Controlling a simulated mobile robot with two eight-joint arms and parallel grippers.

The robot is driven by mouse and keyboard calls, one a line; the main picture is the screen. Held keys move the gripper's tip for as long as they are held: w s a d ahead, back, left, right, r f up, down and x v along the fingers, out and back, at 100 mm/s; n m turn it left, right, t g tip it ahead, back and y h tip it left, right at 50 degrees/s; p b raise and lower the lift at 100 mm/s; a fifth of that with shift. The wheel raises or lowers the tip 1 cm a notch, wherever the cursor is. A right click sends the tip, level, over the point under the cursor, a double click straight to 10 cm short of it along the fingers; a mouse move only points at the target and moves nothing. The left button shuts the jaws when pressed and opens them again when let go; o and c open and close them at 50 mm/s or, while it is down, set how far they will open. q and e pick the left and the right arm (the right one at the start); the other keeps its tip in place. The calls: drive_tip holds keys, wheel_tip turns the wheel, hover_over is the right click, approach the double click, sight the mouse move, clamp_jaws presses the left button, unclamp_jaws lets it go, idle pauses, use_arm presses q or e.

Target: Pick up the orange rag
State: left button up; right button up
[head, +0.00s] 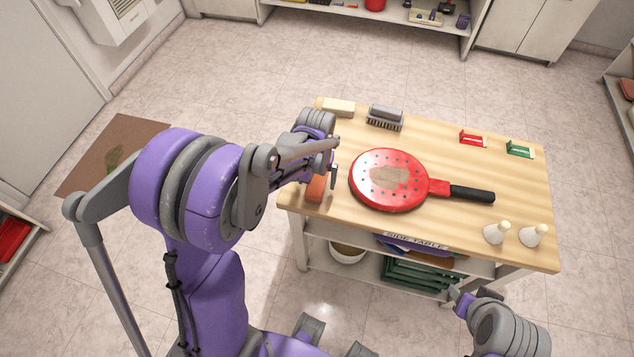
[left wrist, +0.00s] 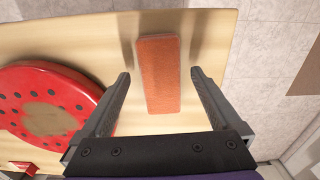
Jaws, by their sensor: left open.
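The orange rag (head: 316,189) lies flat near the left edge of the wooden side table (head: 440,240), partly hidden by my left gripper in the head view. In the left wrist view the rag (left wrist: 159,75) is a long orange strip lying between the two spread fingers. My left gripper (head: 334,160) is open above the rag, and in the left wrist view its fingertips (left wrist: 161,76) stand on either side of it without touching. My right arm shows at the bottom right of the head view, and its fingers are too unclear to judge.
A round red perforated filter (head: 368,182) with a black handle lies right of the rag. A brush (head: 385,116), a pale block (head: 338,107), red (head: 473,139) and green (head: 520,149) small items and two white cone-shaped items (head: 496,233) are also on the table.

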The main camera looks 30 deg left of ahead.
sight(317, 182)
use_arm(q)
wheel_tip(317, 182, down, 2)
drive_tip(key=c, duration=1.4)
wheel_tip(317, 182, up, 10)
drive_tip(key=shift+r+p, duration=0.1)
drive_tip(key=shift+p, duration=0.2)
drive_tip(key=shift+c, duration=0.2)
drive_tip(key=o, duration=0.8)
drive_tip(key=c, duration=0.6)
drive_tip(key=shift+w, duration=0.1)
drive_tip(key=shift+c, duration=0.2)
